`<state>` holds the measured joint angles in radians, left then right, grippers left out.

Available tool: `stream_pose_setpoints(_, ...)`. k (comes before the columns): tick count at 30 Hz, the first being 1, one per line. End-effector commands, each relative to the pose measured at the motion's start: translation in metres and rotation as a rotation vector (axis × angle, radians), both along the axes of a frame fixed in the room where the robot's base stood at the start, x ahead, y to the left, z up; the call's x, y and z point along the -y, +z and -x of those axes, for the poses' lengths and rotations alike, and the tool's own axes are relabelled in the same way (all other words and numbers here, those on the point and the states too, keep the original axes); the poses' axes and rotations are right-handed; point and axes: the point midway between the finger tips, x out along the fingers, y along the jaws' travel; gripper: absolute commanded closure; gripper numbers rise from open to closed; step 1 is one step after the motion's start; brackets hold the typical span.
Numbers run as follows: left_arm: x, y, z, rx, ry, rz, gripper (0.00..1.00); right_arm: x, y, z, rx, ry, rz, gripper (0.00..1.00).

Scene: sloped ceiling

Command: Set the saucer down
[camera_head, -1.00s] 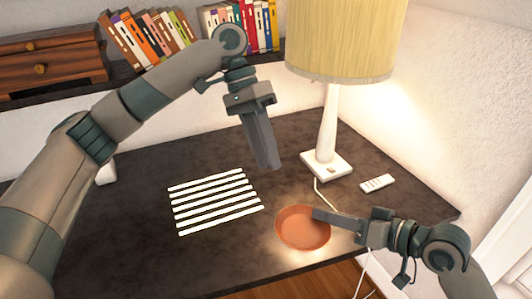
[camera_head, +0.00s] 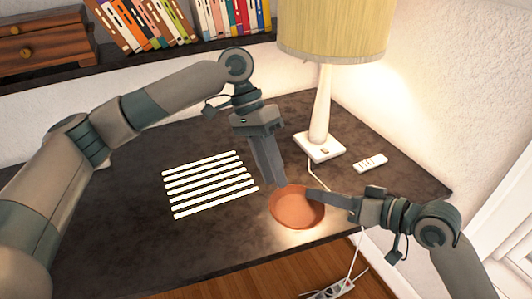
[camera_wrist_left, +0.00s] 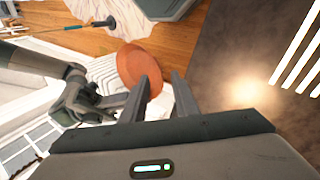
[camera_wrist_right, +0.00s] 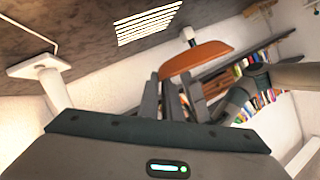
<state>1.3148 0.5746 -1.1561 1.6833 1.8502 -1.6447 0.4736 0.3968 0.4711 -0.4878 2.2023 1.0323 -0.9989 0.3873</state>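A round terracotta saucer (camera_head: 294,212) shows over the front edge of the dark table (camera_head: 130,240). My right gripper (camera_head: 312,193) is shut on its rim from the right. In the right wrist view the saucer (camera_wrist_right: 197,58) is seen nearly edge-on beyond the close-set fingers (camera_wrist_right: 162,82), apparently held above the tabletop. My left gripper (camera_head: 276,183) points down just behind the saucer's far rim. In the left wrist view its fingers (camera_wrist_left: 161,78) are apart with nothing between them, and the saucer (camera_wrist_left: 138,65) is close beside one fingertip. I cannot tell whether they touch.
A white-striped patch (camera_head: 208,184) lies on the table to the left. A lamp (camera_head: 321,110) with a yellow shade and a small white remote (camera_head: 370,163) stand behind and right. A power strip (camera_head: 333,288) lies on the floor. The table's front left is clear.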

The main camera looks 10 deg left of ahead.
Motion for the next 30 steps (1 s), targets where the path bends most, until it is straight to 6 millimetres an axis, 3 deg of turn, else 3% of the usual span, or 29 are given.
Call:
stream_pose_setpoints(7,0.01,-0.022,0.008,0.0,0.0,-0.001,0.73,0.0,0.0,0.0,0.001,-0.001,-0.001,1.0)
stream_pose_setpoints(19,0.012,-0.027,0.009,0.0,-0.001,0.0,0.73,0.0,0.0,0.0,0.001,-0.001,-0.001,1.0)
stream_pose_setpoints(20,0.012,-0.027,0.009,0.0,-0.001,0.0,0.75,0.0,0.0,0.0,0.001,-0.001,-0.001,1.0)
stream_pose_setpoints(23,0.012,-0.027,0.009,0.0,-0.001,0.0,0.99,0.0,0.0,0.0,0.001,-0.001,-0.001,1.0)
stream_pose_setpoints(27,0.012,-0.026,0.009,0.0,-0.001,0.001,1.0,0.0,0.0,0.0,0.001,-0.001,-0.001,1.0)
stream_pose_setpoints(28,0.012,-0.026,0.009,0.0,-0.001,0.001,1.0,0.0,0.0,0.0,0.001,-0.001,-0.001,0.88)
stream_pose_setpoints(30,0.012,-0.026,0.009,0.0,0.0,0.002,1.0,0.0,0.0,0.0,0.0,0.0,0.0,0.73)
